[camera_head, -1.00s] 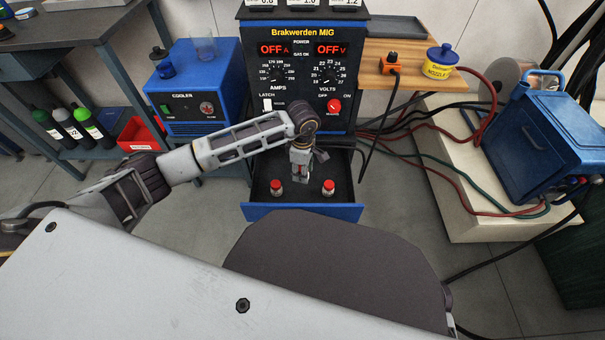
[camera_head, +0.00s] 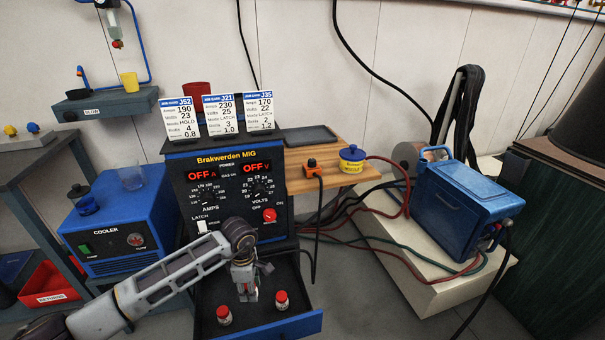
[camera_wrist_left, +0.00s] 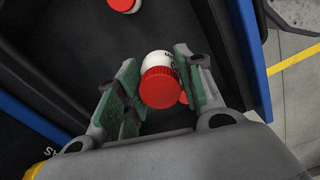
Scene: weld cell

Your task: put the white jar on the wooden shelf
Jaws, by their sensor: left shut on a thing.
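My left gripper (camera_head: 245,290) is over the open drawer (camera_head: 303,326) of the welding machine. In the left wrist view its fingers (camera_wrist_left: 160,88) are shut on a white jar (camera_wrist_left: 158,60) with a red lid, which faces the camera. Two more red-lidded white jars stand in the drawer, one to the left (camera_head: 224,317) and one to the right (camera_head: 282,302) of my gripper. The held jar is mostly hidden in the head view. The wooden shelf (camera_head: 325,180) is to the right of the machine, above drawer height. My right gripper is not in view.
The shelf's front middle is bare. Job cards (camera_head: 222,114) stand on the machine (camera_head: 235,187). A blue cooler (camera_head: 120,225) is left.

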